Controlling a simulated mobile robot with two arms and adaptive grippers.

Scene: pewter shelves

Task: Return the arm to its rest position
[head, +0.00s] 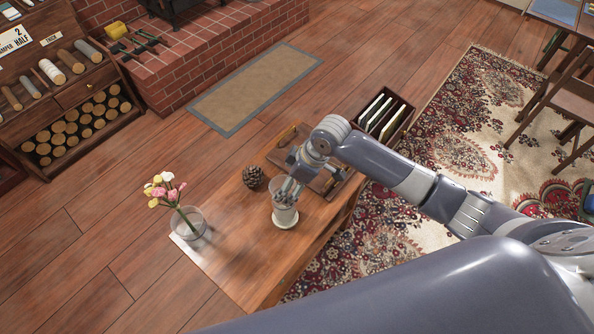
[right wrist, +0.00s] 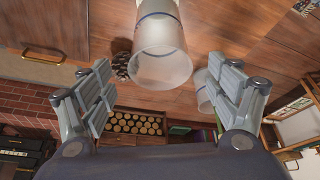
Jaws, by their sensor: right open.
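My right arm comes in from the right in the head view, and its gripper (head: 289,184) is over the wooden table, right above a cup (head: 285,215). In this view the fingers overlap the cup's top, so I cannot tell whether they touch it. In the right wrist view the two fingers of my right gripper (right wrist: 165,96) are spread wide. A translucent cup (right wrist: 160,52) shows between and beyond them, with nothing gripped. A second translucent shape (right wrist: 204,92) is partly behind the right-hand finger. My left gripper is not in view.
On the table (head: 235,255) are a pine cone (head: 253,177), a glass vase (head: 190,224) with flowers and a wooden tray (head: 332,183). A dark crate (head: 388,113) stands beyond it. A patterned rug (head: 460,150) lies right; open floor lies left.

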